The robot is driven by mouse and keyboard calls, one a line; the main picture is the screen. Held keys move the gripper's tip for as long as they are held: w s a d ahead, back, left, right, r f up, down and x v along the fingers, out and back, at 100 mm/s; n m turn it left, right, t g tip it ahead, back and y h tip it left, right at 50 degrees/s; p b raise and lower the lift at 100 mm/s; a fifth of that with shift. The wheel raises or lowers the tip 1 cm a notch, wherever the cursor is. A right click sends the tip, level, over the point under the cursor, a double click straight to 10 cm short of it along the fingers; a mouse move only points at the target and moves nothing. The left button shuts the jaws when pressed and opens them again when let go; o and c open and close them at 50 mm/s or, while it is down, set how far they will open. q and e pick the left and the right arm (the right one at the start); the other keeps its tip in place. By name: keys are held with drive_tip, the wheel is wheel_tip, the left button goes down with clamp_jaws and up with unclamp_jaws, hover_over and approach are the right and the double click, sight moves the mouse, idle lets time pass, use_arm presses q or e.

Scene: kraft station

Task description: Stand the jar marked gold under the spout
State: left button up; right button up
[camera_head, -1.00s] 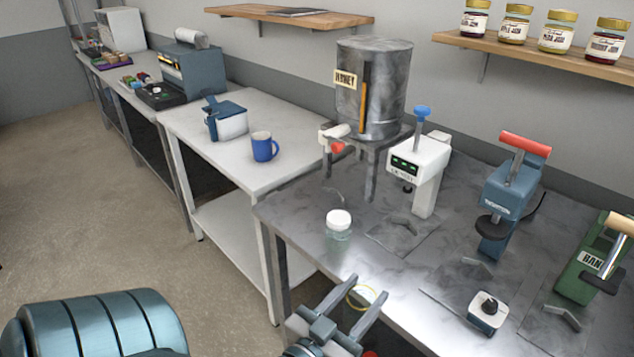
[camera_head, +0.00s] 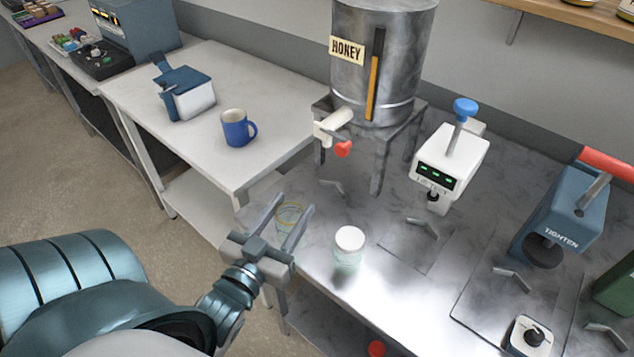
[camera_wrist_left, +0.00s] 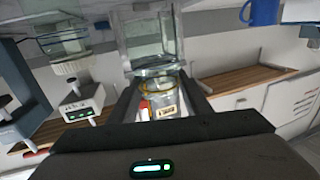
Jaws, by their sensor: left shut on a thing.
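My left gripper (camera_head: 283,222) is shut on a clear glass jar with a yellow-gold ring (camera_head: 290,214), held between its fingers near the left edge of the steel bench. The jar also shows in the left wrist view (camera_wrist_left: 150,40), its gold ring (camera_wrist_left: 158,84) near the fingers. Any writing on it is unreadable. The honey tank (camera_head: 352,85) stands behind on a metal stand. Its white spout (camera_head: 332,125) with a red handle (camera_head: 343,149) is up and right of the held jar. My right gripper is out of view.
A glass jar with a white lid (camera_head: 348,247) stands on the bench just right of my gripper. A white device with a blue knob (camera_head: 448,160) and a blue tightening device (camera_head: 560,215) stand further right. A blue mug (camera_head: 236,130) is on the white table.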

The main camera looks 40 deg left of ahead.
use_arm(q)
drive_tip(key=shift+a, duration=0.1)
drive_tip(key=shift+r, duration=0.1)
drive_tip(key=shift+w+b, duration=0.3)
drive_tip(key=shift+w, duration=0.15)
drive_tip(key=w+a+b, duration=0.1)
drive_tip(key=w+b, duration=0.3)
drive_tip(key=w, duration=0.2)
drive_tip(key=shift+w+a+f, duration=0.15)
drive_tip(key=shift+w+f, duration=0.05)
drive_tip(key=shift+w, duration=0.2)
drive_tip(key=w+p, duration=0.1)
drive_tip(key=w, duration=0.2)
drive_tip(key=w+a, duration=0.1)
drive_tip(key=w, duration=0.2)
drive_tip(key=w+p, duration=0.1)
drive_tip(key=w, duration=0.2)
drive_tip(key=shift+w+a+r+p, duration=0.15)
drive_tip(key=shift+a+r+p, duration=0.1)
drive_tip(key=shift+a+p, duration=0.1)
drive_tip(key=shift+w, duration=0.35)
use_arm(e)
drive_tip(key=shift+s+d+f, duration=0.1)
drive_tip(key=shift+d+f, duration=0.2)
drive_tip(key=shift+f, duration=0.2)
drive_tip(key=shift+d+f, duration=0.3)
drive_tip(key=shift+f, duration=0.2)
